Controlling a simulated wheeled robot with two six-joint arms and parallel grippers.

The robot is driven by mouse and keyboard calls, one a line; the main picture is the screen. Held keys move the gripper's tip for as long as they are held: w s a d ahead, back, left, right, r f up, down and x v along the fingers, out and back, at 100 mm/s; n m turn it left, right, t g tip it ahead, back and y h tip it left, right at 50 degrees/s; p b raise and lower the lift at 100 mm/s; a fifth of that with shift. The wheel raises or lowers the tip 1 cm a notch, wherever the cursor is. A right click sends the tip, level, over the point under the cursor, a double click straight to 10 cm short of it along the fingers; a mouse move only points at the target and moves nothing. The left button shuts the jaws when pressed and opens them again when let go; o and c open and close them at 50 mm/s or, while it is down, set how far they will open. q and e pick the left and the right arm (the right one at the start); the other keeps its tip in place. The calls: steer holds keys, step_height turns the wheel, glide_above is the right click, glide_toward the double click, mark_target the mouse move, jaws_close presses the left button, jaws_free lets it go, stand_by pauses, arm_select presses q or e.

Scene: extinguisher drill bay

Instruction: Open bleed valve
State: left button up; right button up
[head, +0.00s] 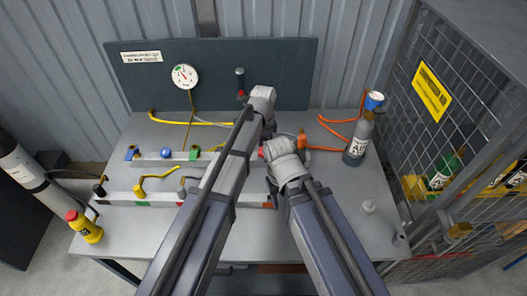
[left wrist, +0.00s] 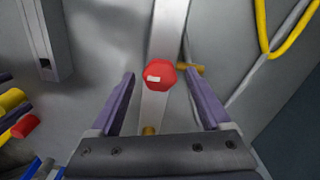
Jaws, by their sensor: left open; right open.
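A red knob (left wrist: 160,77) with a small white mark sits on a pale metal bar in the left wrist view. Brass fittings show beside and below it. I cannot tell for sure that this is the bleed valve. My left gripper (left wrist: 159,73) is open, with one purple finger on each side of the knob and gaps between. In the head view the left wrist (head: 262,97) hides its fingers. My right gripper (head: 280,147) is open over the bench's middle; its fingers are mostly hidden by its wrist.
A pressure gauge (head: 185,76) stands by the dark back panel (head: 280,62). Valve rails with coloured handles lie at left, one rail (head: 120,197) nearest. A grey cylinder (head: 358,140) and orange hose (head: 338,130) stand right. A yellow bottle (head: 85,228) is at the front left corner.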

arm_select(q)
jaws_close()
stand_by(0.6)
